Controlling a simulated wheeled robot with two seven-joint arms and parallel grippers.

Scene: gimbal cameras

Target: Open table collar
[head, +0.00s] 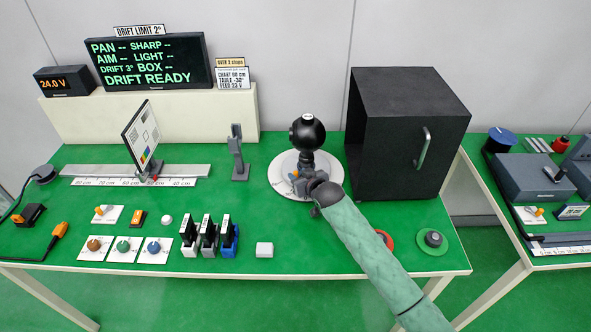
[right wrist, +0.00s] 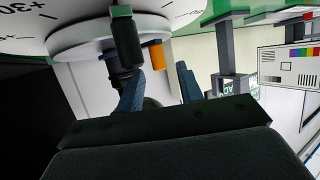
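The round white table (head: 279,186) stands at the middle of the bench, with a black ball-shaped camera (head: 307,133) on a dark post. A small orange lever (head: 294,174) shows low at the table, partly hidden by my gripper. My right gripper (head: 303,181) is low at the table's front right. In the right wrist view, its two fingers stand apart, with the orange lever (right wrist: 157,57) showing between and beyond them. I cannot tell whether a finger touches it. The white table (right wrist: 60,25) with degree marks fills the upper left there. My left gripper is not in view.
A black box (head: 400,150) with a handle stands close right of the table. A grey stand (head: 237,155) and a test chart (head: 142,135) on a rail are to the left. Several small blocks and knobs lie at front left. The display (head: 150,62) reads DRIFT READY.

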